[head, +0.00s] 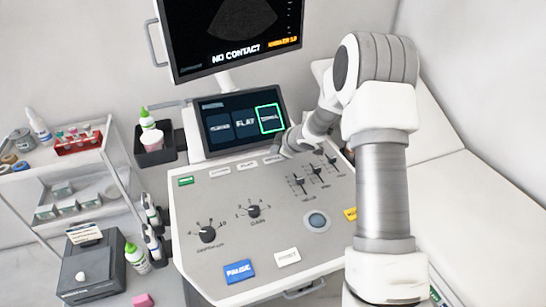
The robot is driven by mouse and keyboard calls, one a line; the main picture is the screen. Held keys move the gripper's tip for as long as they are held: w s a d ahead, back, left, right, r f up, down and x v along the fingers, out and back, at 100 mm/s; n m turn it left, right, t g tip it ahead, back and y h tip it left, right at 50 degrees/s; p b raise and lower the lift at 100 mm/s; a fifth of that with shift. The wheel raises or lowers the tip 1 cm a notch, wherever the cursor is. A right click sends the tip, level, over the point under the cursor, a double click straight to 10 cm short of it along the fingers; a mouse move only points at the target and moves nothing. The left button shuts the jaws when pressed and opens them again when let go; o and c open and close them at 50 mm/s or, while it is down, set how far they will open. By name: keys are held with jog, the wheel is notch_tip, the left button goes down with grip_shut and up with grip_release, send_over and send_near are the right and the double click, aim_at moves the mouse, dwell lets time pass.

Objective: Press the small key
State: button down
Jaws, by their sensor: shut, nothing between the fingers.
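The console (210,240) has a row of pale keys below its small screen (240,120). The left key (220,172), middle key (248,165) and right key (272,160) carry print too small to read surely. The small screen has three tiles; the middle one reads FLAT and the right tile (269,119) has a bright green outline. My gripper (284,154) is shut and empty at the right end of the key row, beside or over the right key. Its fingertips are small and partly hidden, so I cannot tell whether they touch the key.
The console also bears a green key (186,181), two knobs, sliders, a trackball (317,221), a blue PAUSE key (239,271) and a white key (287,257). A monitor (235,30) reads NO CONTACT. A couch (470,200) stands right, a shelf cart (70,180) left.

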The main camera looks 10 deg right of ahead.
aim_at(276, 160)
jog(key=shift+r+p, duration=1.75)
jog(key=shift+r, duration=0.3)
